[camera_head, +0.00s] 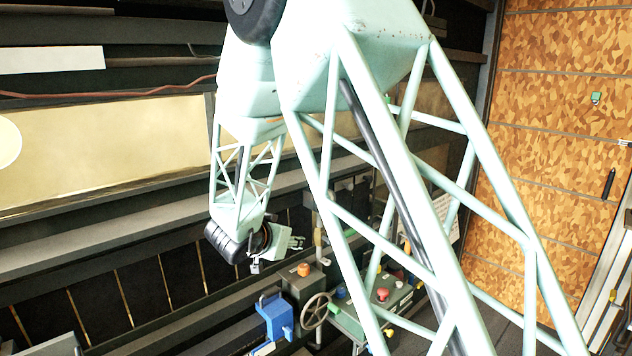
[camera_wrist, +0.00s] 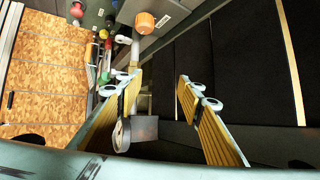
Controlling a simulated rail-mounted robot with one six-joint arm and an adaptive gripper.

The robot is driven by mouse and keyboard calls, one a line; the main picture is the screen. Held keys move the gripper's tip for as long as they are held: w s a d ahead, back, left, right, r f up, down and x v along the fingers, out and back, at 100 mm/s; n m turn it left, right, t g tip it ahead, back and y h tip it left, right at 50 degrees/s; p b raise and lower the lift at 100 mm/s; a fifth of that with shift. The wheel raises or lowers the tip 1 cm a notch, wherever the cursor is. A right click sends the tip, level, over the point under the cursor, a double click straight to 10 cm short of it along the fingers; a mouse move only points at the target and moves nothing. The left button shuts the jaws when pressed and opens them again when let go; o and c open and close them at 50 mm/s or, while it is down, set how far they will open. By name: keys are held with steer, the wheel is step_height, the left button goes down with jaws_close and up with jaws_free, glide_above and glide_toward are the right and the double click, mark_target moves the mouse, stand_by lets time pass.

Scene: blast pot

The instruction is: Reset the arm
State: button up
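My arm is a pale green lattice arm that crosses the head view from the lower right up over the top and down to the wrist. My gripper (camera_head: 278,255) hangs at its end, left of the middle of that view, near the control equipment. In the wrist view my gripper (camera_wrist: 160,82) shows two wood-coloured finger pads set wide apart. It is open, and nothing is held between the pads. A grey box-shaped part shows behind and below the gap, partly covered by the left finger.
A handwheel (camera_head: 316,310), a blue fixture (camera_head: 276,318) and a control box with a red button (camera_head: 382,294) stand close below my gripper. An orange knob (camera_wrist: 144,21) shows above the fingers. Dark panels line the left; an orange-brown patterned surface (camera_head: 547,115) lies right.

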steer(key=s+d+r+n+y, duration=0.2)
steer(key=s+r, duration=0.1)
steer(key=r, duration=0.2)
steer(key=s+d+r+n+y, duration=0.1)
steer(key=s+d+r+y, duration=0.15)
steer(key=r, duration=0.35)
steer(key=s+d+r+n+g+y, duration=0.1)
steer(key=s+d+r, duration=0.25)
steer(key=s, duration=0.45)
steer(key=s+d+r+n+g+y, duration=0.1)
steer(key=s+d+r+g, duration=0.2)
steer(key=s, duration=0.4)
steer(key=s+d+g+h, duration=0.1)
steer(key=s+d, duration=0.5)
steer(key=s, duration=0.6)
steer(key=s+d+g+h, duration=0.1)
steer(key=s+d, duration=0.5)
steer(key=s, duration=0.7)
steer(key=s+d+g+h, duration=0.1)
steer(key=s+d, duration=0.6)
steer(key=s, duration=0.6)
steer(key=shift+m, duration=0.3)
